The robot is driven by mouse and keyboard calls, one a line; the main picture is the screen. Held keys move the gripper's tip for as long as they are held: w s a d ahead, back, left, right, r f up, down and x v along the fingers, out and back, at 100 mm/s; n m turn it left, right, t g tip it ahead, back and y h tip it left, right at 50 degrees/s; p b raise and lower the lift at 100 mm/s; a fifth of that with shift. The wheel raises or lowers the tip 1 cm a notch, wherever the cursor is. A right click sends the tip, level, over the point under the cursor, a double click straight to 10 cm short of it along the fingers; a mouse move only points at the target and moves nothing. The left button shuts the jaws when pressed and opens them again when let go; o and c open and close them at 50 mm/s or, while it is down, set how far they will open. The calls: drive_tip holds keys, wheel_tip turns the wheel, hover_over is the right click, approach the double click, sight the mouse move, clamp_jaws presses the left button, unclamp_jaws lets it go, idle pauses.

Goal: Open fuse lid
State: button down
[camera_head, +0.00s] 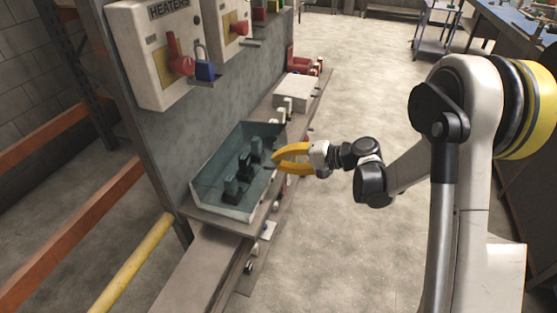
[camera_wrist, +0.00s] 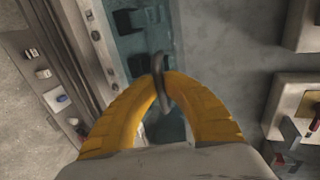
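The fuse box (camera_head: 222,211) is a pale tray on the ledge of the grey panel. A clear teal lid (camera_head: 208,172) appears to lie down over it, with several dark fuses (camera_head: 243,167) showing through. The teal lid also shows in the wrist view (camera_wrist: 128,48). My gripper (camera_head: 273,163) has yellow curved fingers and is at the right edge of the box, pointing left.
Above the box hang pale switch boxes with a red handle (camera_head: 180,64) and a blue padlock (camera_head: 204,68). A white closed box (camera_head: 295,92) stands farther along the ledge. A yellow rail (camera_head: 130,264) is at lower left. Open floor (camera_head: 350,80) lies to the right.

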drive_tip(key=a+r+h+p, duration=0.1)
drive_tip(key=r+h+p, duration=0.1)
drive_tip(key=r+p, duration=0.2)
drive_tip(key=w+a+r+g+h+p, duration=0.1)
drive_tip(key=r+h+p, duration=0.1)
drive_tip(key=r+p, duration=0.1)
drive_tip(key=a+r+g+h+p, duration=0.1)
drive_tip(key=r+h+p, duration=0.1)
drive_tip(key=r+p, duration=0.2)
drive_tip(key=shift+w+a+r+p, duration=0.15)
drive_tip(key=shift+a+r+p, duration=0.15)
drive_tip(key=shift+a+r, duration=0.05)
drive_tip(key=w+a+r+g+h+p, duration=0.1)
drive_tip(key=w+a+r+h+p, duration=0.2)
drive_tip(key=a, duration=0.6)
drive_tip(key=shift+w+a+r+g+h+p, duration=0.15)
drive_tip(key=shift+w+r+g+h+p, duration=0.2)
drive_tip(key=shift+r+p, duration=1.25)
drive_tip(key=shift+r, duration=0.2)
drive_tip(key=c, duration=1.5)
unclamp_jaws()
drive_tip(key=shift+s, duration=0.1)
